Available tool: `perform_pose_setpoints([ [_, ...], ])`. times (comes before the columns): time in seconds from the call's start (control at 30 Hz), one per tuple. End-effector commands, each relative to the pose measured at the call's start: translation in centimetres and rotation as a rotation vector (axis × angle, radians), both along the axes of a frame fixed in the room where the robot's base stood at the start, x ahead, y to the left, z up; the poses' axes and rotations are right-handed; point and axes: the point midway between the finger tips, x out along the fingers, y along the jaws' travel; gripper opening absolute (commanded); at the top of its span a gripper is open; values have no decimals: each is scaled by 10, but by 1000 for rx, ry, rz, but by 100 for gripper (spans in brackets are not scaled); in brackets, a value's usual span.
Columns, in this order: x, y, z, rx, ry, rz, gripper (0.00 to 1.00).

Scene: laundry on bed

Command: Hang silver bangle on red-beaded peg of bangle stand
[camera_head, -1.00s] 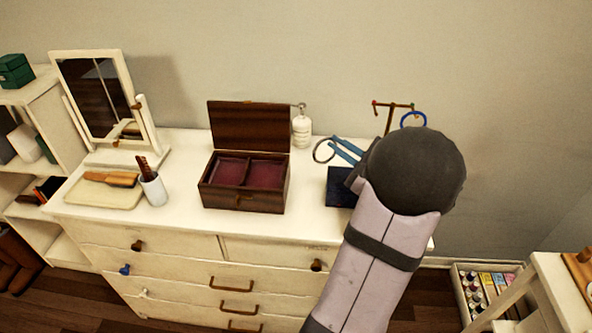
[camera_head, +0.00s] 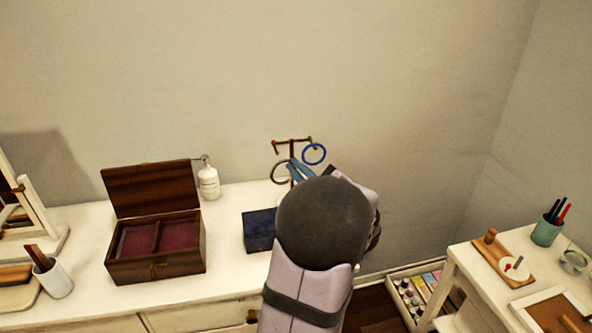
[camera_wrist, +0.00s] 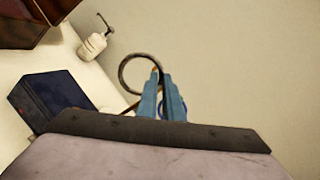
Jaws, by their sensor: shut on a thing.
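The silver bangle (camera_head: 280,172) looks dark grey. It is held at the tips of my gripper (camera_head: 293,170), whose blue fingers are shut on its edge. In the wrist view the bangle (camera_wrist: 140,72) stands out beyond the fingertips of my gripper (camera_wrist: 158,82). The bangle stand (camera_head: 291,150) is a brown post with a crossbar at the back of the dresser. The red-beaded peg (camera_head: 275,143) is at the crossbar's left end, above the bangle. A blue bangle (camera_head: 314,154) hangs at the right end. The stand's lower part is hidden behind my arm, and I cannot tell the bangle's depth from the peg.
A dark blue box (camera_head: 259,230) sits left of my arm on the white dresser (camera_head: 225,215). An open wooden jewellery box (camera_head: 155,255) and a white pump bottle (camera_head: 208,182) stand further left. The wall is close behind the stand.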

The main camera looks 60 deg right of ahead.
Motion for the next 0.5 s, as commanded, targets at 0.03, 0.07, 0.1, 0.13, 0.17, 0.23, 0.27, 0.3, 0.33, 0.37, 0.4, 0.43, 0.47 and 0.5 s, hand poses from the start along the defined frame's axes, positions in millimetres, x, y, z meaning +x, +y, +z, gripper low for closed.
perform_pose_setpoints([
  [0.03, 2, -1, 0, 0, 0, 1, 0],
  [0.07, 3, -2, 0, 0, 0, 1, 0],
  [0.1, 4, -3, 0, 0, 0, 1, 0],
  [0.13, 5, -4, 0, 1, 1, 1, 0],
  [0.17, 6, -5, -1, 2, 1, 1, 0],
  [0.23, 8, -8, -1, 1, 1, 1, 0],
  [0.27, 10, -9, -1, 0, 1, 2, 0],
  [0.3, 11, -10, -1, 0, 1, 2, 0],
  [0.33, 13, -11, -1, 1, 0, 2, 0],
  [0.37, 14, -13, -2, 1, 0, 2, 0],
  [0.4, 15, -14, -2, 1, 0, 2, 0],
  [0.43, 16, -15, -1, 1, 0, 2, 0],
  [0.47, 17, -17, -1, 1, 0, 1, 0],
  [0.5, 19, -18, -2, 1, 0, 1, 0],
])
